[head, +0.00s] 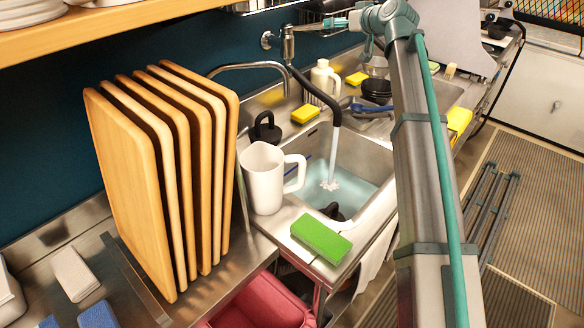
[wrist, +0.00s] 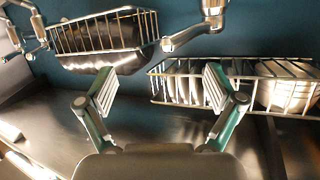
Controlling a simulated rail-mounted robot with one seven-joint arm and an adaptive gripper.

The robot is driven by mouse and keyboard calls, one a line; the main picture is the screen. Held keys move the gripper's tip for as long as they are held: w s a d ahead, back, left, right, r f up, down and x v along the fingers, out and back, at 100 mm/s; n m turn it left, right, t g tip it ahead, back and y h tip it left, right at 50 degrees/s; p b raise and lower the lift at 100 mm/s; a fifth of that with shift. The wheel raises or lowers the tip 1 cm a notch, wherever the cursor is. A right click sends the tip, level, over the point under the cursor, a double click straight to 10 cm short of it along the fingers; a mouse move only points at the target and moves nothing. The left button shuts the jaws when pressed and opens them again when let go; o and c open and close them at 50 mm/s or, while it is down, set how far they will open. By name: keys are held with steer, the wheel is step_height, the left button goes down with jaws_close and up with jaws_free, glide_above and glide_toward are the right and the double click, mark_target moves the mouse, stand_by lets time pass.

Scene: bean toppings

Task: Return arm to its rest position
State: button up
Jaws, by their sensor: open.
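My arm (head: 420,150) stretches from the bottom right up to the top of the head view, and its end is bent toward the teal wall. My gripper (wrist: 160,88) is open in the wrist view, its two ribbed finger pads wide apart with nothing between them. It faces the teal wall (wrist: 150,125) and the wire baskets on it.
The wrist view shows a wire basket of plates (wrist: 185,85), another basket (wrist: 105,35) and a metal pipe (wrist: 185,38). In the head view, a running sink (head: 345,150), white pitcher (head: 263,180), green sponge (head: 321,236) and upright wooden boards (head: 125,180) lie left of my arm.

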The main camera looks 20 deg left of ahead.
steer(key=shift+w+d+r+p, duration=0.2)
steer(key=shift+p, duration=0.1)
steer(key=shift+c, duration=1.4)
steer(key=w+p, duration=0.1)
steer(key=w+d, duration=0.1)
steer(key=w+p, duration=0.1)
steer(key=shift+d+r+p, duration=0.15)
steer(key=shift+r+p, duration=0.2)
steer(key=shift+r, duration=0.05)
steer(key=c, duration=0.5)
steer(key=shift+g, duration=0.9)
steer(key=w+p, duration=0.3)
steer(key=w, duration=0.2)
steer(key=shift+f, duration=0.15)
steer(key=c, duration=0.6)
steer(key=w+n+g+p, duration=0.1)
steer(key=n+g+y+p, duration=0.1)
steer(key=w+a+f+n+g+p, duration=0.1)
steer(key=shift+w+y, duration=0.35)
steer(key=shift+y, duration=0.05)
jaws_close()
steer(key=s+a+f+n+g+b, duration=0.1)
steer(key=a+n+g, duration=0.1)
steer(key=a, duration=0.3)
steer(key=s+a+f+n+g+y, duration=0.1)
steer(key=a+f+n, duration=0.1)
steer(key=a, duration=0.3)
steer(key=shift+s+a+f+n+g+b, duration=0.3)
steer(key=shift+a+n+g+b, duration=0.1)
steer(key=shift+n, duration=0.3)
